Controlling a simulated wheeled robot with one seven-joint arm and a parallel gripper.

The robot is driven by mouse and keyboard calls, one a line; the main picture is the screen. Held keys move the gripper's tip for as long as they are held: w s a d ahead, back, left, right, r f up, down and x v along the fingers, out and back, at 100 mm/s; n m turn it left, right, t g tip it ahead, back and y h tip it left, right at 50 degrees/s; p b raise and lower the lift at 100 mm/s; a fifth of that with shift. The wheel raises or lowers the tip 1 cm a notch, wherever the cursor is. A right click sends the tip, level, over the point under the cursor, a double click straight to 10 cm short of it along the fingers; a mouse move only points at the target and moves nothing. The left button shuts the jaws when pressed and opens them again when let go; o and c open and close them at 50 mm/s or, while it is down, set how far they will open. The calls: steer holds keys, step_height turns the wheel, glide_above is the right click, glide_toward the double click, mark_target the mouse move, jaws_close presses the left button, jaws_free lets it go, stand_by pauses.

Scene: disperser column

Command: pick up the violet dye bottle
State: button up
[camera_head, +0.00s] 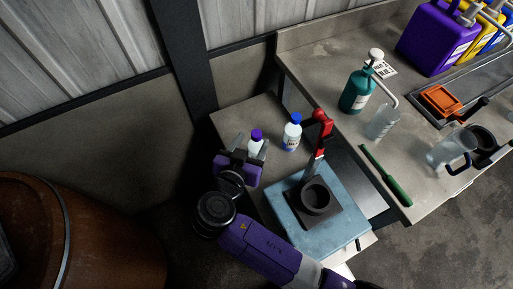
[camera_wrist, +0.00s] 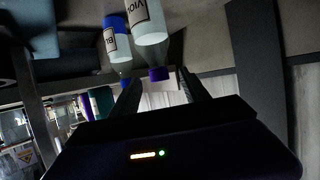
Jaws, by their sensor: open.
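The violet dye bottle (camera_head: 255,147) is a small white bottle with a purple cap, upright on the low grey table. My gripper (camera_head: 250,141) is open, with its fingers at the bottle's near side. In the wrist view the bottle (camera_wrist: 150,42) appears upside down with its "VIOL" label partly cut off. There its purple cap shows between the fingertips of my gripper (camera_wrist: 159,78); no contact is visible. The head view does not clearly show how far the fingers reach around the bottle.
A blue-capped bottle (camera_head: 292,133) stands close to the right, labelled "BL..." in the wrist view (camera_wrist: 117,46). A red-handled clamp (camera_head: 322,124) and a pale blue block (camera_head: 330,230) with a black cup are nearby. A higher bench (camera_head: 325,55) lies right.

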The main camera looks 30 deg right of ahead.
mark_target(255, 138)
steer(key=shift+p+x, duration=0.6)
steer(key=shift+x, duration=1.55)
jaws_close()
